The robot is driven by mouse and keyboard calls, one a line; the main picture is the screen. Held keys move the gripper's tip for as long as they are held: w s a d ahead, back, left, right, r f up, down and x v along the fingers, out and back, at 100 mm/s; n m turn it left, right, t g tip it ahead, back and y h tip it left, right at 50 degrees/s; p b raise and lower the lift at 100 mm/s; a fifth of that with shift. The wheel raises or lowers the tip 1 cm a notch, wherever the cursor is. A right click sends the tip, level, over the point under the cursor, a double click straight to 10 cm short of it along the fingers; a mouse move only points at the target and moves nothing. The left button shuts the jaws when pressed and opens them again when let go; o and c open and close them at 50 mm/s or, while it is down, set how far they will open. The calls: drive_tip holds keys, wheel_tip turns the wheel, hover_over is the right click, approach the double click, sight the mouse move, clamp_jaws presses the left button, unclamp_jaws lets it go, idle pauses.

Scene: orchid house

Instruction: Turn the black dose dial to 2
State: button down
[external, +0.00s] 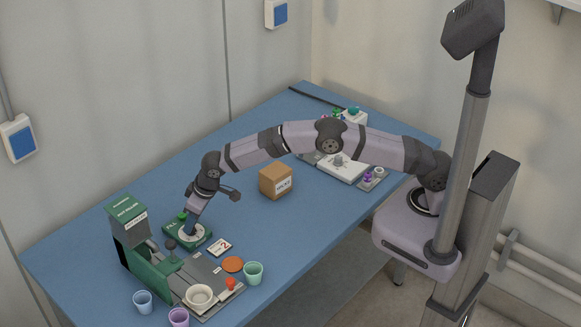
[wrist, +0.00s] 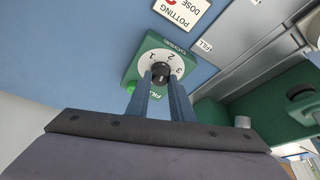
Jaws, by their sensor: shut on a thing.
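The black dose dial (wrist: 160,70) sits on a round white face marked 1, 2 and 3 in the wrist view. The face is on a green dose box (wrist: 141,68), which also stands on the table in the external view (external: 207,239). My gripper (wrist: 159,79) points down at the dial, with one finger on each side, shut on it. It also shows over the box in the external view (external: 190,232). The fingers hide part of the dial, and which number it points to is too small to tell.
A potting dose card (external: 219,247) lies beside the box. A green pot filler (external: 135,231) stands close by, with a white bowl (external: 199,296) on its grey base. An orange disc (external: 232,264), several cups and a cardboard box (external: 276,181) are around. Blue table between is clear.

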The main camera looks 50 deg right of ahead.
drive_tip(key=shift+a+m+h+b, duration=0.1)
drive_tip(key=shift+m+h+b, duration=0.55)
drive_tip(key=shift+m, duration=0.85)
drive_tip(key=c, duration=1.6)
unclamp_jaws()
drive_tip(key=shift+o, duration=0.2)
drive_tip(key=b+v, duration=0.2)
drive_tip(key=v, duration=0.5)
drive_tip(key=shift+s, duration=0.2)
drive_tip(key=shift+r, duration=0.15)
